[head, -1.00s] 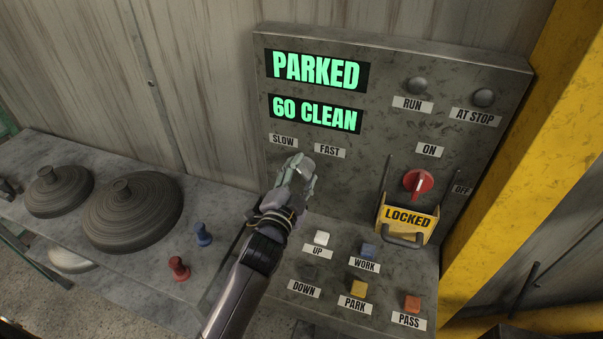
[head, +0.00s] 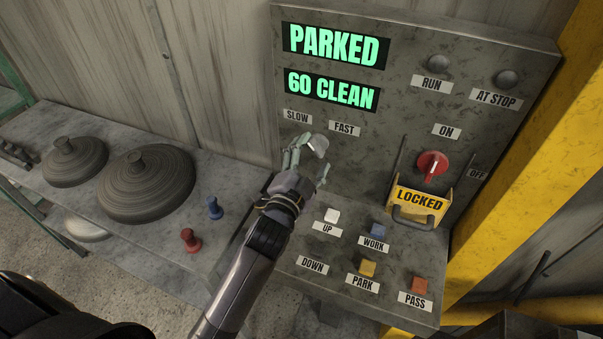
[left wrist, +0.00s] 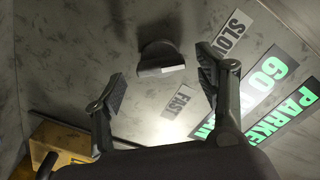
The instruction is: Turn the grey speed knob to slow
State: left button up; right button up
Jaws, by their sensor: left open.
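The grey speed knob (head: 318,146) is on the upright panel, just below the SLOW label (head: 297,116) and FAST label (head: 344,128). My left gripper (head: 306,163) is open in front of the knob, its fingers spread at and below it. In the left wrist view the knob (left wrist: 160,57) is a dark round piece with a pale flat edge, beyond and between the fingertips of the gripper (left wrist: 162,84), with gaps on both sides. I cannot tell for sure which label the knob points to. My right gripper is not in view.
The panel (head: 400,120) shows PARKED and 60 CLEAN. A red switch (head: 432,166) with a yellow LOCKED guard (head: 417,200) is at right. Several coloured buttons, including white (head: 332,215), are below my gripper. Dark lids (head: 147,184) lie on the left shelf.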

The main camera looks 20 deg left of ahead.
pick_arm(q)
jog(key=s, duration=1)
jog(key=shift+a, duration=0.15)
